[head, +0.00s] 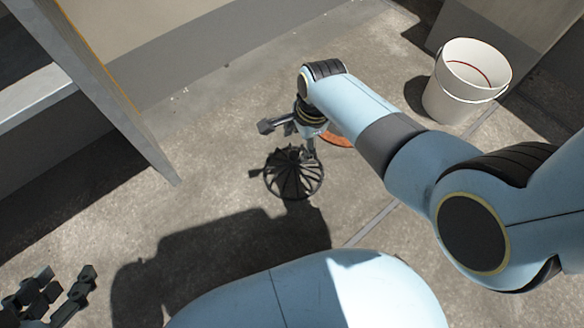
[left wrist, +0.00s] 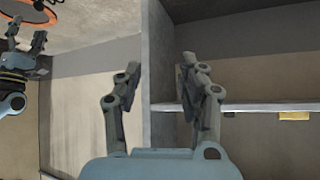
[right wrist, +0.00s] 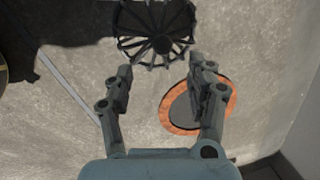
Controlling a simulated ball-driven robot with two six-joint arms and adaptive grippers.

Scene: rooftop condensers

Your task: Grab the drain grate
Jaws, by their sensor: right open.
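The drain grate (head: 293,180) is a dark, domed, ribbed grate standing on the concrete floor in the middle of the head view. In the right wrist view the grate (right wrist: 150,18) shows at the top, beyond the fingertips and cut by the frame edge. My right gripper (right wrist: 160,75) is open and empty, with nothing between its fingers. In the head view it hangs close to the grate's upper right side. I cannot tell whether it touches the grate. My left gripper (head: 62,296) is open and empty at the lower left, and its fingers stand apart in the left wrist view (left wrist: 157,85).
An orange-rimmed round drain opening (right wrist: 178,122) lies in the floor beside the grate, partly hidden by my right arm in the head view. A white bucket (head: 450,98) stands at the upper right. A grey panel frame (head: 120,110) rises at the left. Floor left of the grate is clear.

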